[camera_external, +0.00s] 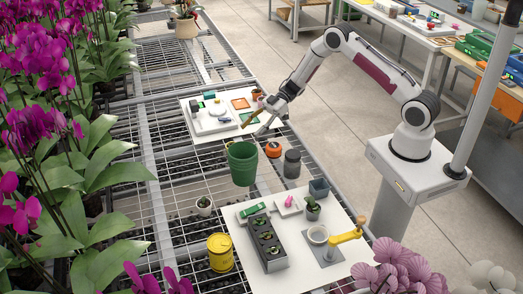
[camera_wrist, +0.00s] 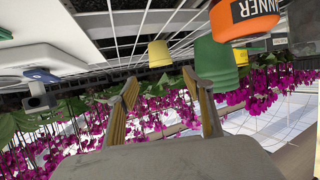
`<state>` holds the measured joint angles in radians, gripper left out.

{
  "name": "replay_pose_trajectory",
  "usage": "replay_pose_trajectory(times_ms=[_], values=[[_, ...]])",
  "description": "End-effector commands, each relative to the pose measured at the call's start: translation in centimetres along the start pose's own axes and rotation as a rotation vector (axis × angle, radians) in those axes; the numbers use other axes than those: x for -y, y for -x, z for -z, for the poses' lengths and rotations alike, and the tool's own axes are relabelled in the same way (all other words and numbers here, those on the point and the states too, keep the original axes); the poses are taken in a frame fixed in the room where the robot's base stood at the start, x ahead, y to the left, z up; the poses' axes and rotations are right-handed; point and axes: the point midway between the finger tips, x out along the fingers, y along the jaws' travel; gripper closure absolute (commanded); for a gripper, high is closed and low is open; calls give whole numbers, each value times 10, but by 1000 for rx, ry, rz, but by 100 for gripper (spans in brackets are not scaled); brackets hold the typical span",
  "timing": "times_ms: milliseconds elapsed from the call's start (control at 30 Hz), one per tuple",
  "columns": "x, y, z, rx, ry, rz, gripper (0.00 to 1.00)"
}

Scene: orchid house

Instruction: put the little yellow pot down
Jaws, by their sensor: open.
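The little yellow pot (camera_wrist: 158,53) shows in the wrist view, in line with the gap between my fingers and beyond the fingertips. It stands on the wire bench beside the green bucket (camera_wrist: 216,66). My gripper (camera_wrist: 160,79) is open, with nothing held between its fingers.
An orange container (camera_external: 273,149) and a dark jar (camera_external: 292,164) stand right of the bucket. The far board (camera_external: 196,132) holds a white device. The near board (camera_external: 240,262) carries a planter and a yellow-handled tool. A yellow tin (camera_external: 220,252) stands beside it.

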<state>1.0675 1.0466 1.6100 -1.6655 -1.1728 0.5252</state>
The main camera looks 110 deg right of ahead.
Motion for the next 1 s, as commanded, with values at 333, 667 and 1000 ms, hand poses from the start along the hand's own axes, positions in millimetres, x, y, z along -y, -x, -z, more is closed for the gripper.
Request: replay_pose_trajectory(times_ms=[333,667,1000], values=[[-14,-10,39,41,54,-79,49],[-30,-20,121,119,140,-256,49],[-21,-15,203,187,184,-426,49]])
